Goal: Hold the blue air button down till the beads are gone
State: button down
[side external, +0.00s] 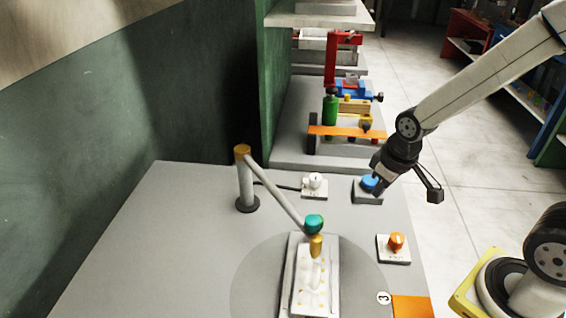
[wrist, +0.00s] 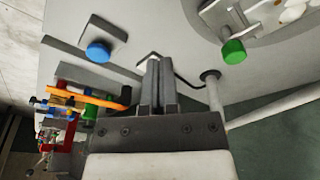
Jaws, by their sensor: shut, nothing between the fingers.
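The blue air button (side external: 370,182) sits on a small grey box near the back right of the grey table. In the wrist view the button (wrist: 98,52) is fully visible, left of my fingers and apart from them. My gripper (side external: 378,188) is shut and empty, and its tips overlap the button's right side in the side view. Its shut fingers (wrist: 158,82) show in the wrist view. A white mould (side external: 311,282) with small yellow dots stands at the front. White beads (wrist: 291,14) seem to lie by it at the wrist view's top edge, partly cut off.
A white-knob box (side external: 315,186) and an orange-knob box (side external: 396,246) flank the button. A shelf with coloured parts (side external: 346,110) stands behind.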

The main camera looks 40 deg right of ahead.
jog(key=w+d+r+n+g, duration=0.1)
jog(key=w+d+r+n, duration=0.1)
jog(key=w+d+n, duration=0.3)
notch_tip(320, 180, up, 3)
jog(key=n+g, duration=0.1)
jog(key=n, duration=0.2)
send_over(371, 180)
jog(key=shift+w+f, duration=0.2)
jog(key=shift+f, duration=0.1)
notch_tip(371, 180, down, 14)
jog(key=shift+r, duration=0.1)
dwell(0.6)
jog(key=shift+f, duration=1)
jog(key=shift+s, duration=0.15)
dwell(1.5)
